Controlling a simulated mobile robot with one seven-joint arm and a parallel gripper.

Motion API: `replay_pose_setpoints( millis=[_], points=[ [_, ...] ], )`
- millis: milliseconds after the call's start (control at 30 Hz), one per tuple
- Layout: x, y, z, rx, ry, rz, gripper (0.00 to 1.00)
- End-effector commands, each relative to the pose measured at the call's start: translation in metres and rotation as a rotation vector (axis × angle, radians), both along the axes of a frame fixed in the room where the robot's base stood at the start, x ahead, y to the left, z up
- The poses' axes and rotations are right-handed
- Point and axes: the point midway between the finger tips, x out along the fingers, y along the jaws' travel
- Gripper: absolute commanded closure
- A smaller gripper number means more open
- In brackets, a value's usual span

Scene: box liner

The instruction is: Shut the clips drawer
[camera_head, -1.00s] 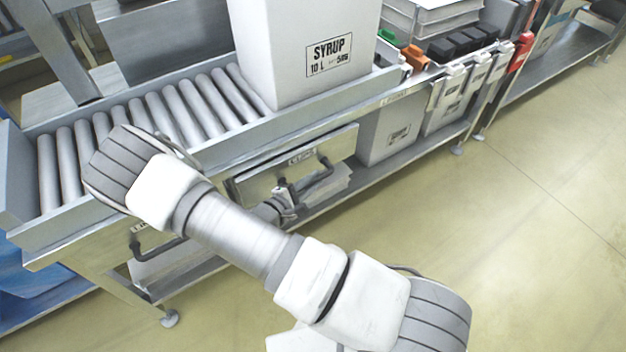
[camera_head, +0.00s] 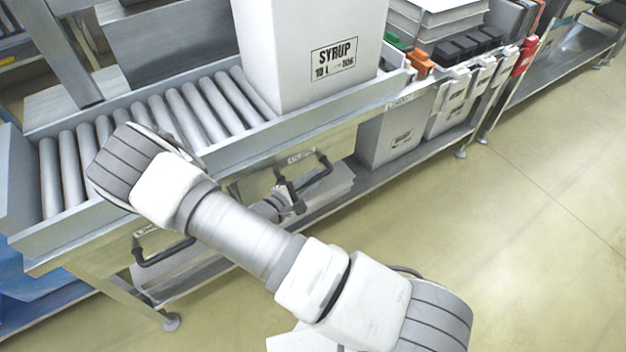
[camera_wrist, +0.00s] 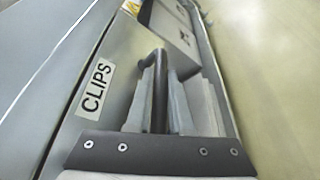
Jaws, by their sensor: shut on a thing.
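The clips drawer's front (camera_head: 262,183) is under the roller bench, partly behind my arm in the head view. It looks about level with the bench's front face; a small gap cannot be ruled out. Its CLIPS label (camera_wrist: 95,88) reads clearly in the wrist view. The dark bar handle (camera_head: 322,170) stands out from the front. My gripper (camera_head: 287,195) is at the handle's left part. In the wrist view, my gripper (camera_wrist: 162,80) has its two fingers on either side of the handle bar (camera_wrist: 159,110), shut on it.
A second drawer handle (camera_head: 165,254) is to the left, partly behind my arm. A large white SYRUP box (camera_head: 300,50) stands on the rollers (camera_head: 160,115). A lower shelf (camera_head: 340,195) with boxes runs beneath the bench. The floor (camera_head: 520,240) at right is clear.

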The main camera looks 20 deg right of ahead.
Motion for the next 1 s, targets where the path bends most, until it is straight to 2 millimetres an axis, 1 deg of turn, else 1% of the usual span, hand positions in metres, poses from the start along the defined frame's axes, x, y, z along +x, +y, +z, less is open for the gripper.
replay_pose_setpoints(
  millis=[33, 167, 200, 267, 300, 367, 633, 733, 867, 1000],
  points=[
    [0.005, 0.003, 0.001, 0.005, -0.009, 0.009, 1.00],
    [0.007, 0.003, 0.002, 0.006, -0.011, 0.011, 1.00],
    [0.007, 0.004, 0.002, 0.006, -0.011, 0.011, 0.78],
    [0.007, 0.004, 0.002, 0.006, -0.012, 0.011, 0.67],
    [0.007, 0.003, 0.002, 0.006, -0.012, 0.011, 0.60],
    [0.006, 0.003, 0.002, 0.006, -0.011, 0.009, 0.50],
    [0.004, 0.003, 0.001, 0.005, -0.007, 0.007, 0.50],
    [0.002, 0.006, 0.002, 0.005, -0.006, 0.008, 0.50],
    [-0.008, 0.020, 0.007, 0.006, -0.006, 0.010, 0.50],
    [-0.027, 0.045, 0.015, 0.007, -0.007, 0.012, 0.50]
  ],
)
